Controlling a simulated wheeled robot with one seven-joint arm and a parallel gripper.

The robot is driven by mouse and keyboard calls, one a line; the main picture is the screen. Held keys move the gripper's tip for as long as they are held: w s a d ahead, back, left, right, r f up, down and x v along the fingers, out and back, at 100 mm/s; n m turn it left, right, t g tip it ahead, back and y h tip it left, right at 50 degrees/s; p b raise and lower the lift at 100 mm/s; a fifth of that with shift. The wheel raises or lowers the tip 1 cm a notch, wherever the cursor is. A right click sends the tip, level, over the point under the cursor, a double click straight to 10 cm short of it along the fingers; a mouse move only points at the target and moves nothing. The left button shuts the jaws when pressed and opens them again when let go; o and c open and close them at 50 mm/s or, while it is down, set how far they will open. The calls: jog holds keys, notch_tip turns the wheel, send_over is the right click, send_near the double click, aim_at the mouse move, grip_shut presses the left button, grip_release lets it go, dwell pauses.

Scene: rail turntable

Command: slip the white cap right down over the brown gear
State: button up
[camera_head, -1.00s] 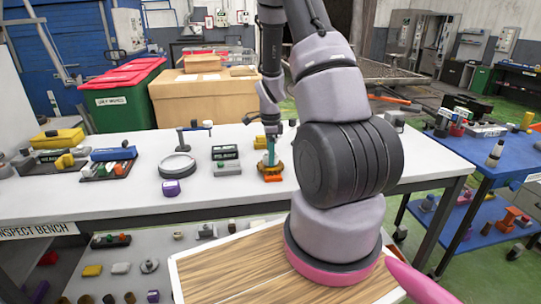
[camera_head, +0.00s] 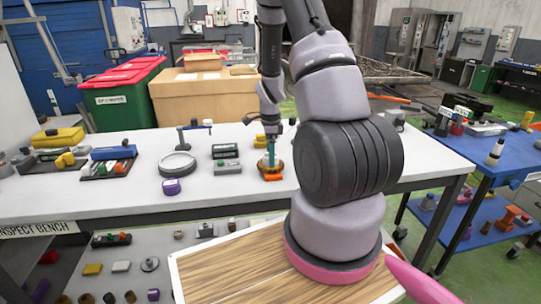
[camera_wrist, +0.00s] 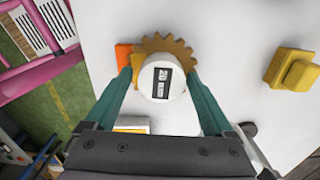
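The white cap (camera_wrist: 149,87), with a dark label on its top, sits between the fingers of my gripper (camera_wrist: 160,74) in the wrist view. The brown toothed gear (camera_wrist: 165,43) shows behind the cap, mostly along its upper side. The cap covers part of the gear; how far down it sits cannot be seen. The teal fingers stand apart on both sides of the cap, with narrow gaps visible. In the head view my gripper (camera_head: 271,152) points down over the gear (camera_head: 272,176) on the white bench; the cap is hard to make out there.
An orange block (camera_wrist: 123,56) lies close to the gear. A yellow stepped block (camera_wrist: 291,70) lies to the right in the wrist view. On the bench (camera_head: 110,204), a grey round dish (camera_head: 177,164), a purple part (camera_head: 171,187) and green-and-grey blocks (camera_head: 226,160) stand left of my gripper.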

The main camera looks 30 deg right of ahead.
jog(key=shift+d, duration=0.1)
jog(key=s+a+r+n+t+y, duration=0.1)
jog(key=s+a+r+n+t, duration=0.2)
jog(key=r, duration=1.1)
jog(key=s+a+r+n, duration=0.3)
jog(key=a+r+n, duration=0.15)
jog(key=r, duration=0.95)
jog(key=s+a+r+n+t, duration=0.2)
jog(key=s+a+r+n, duration=0.1)
jog(key=s+r+n, duration=0.2)
jog(key=s+a+r+n+t+y, duration=0.1)
jog(key=s+a+r+n+t, duration=0.1)
jog(key=s, duration=0.6)
notch_tip(320, 180, up, 3)
jog(key=a+n, duration=0.1)
jog(key=n, duration=0.2)
jog(key=shift+s, duration=0.3)
jog(key=shift+f, duration=0.1)
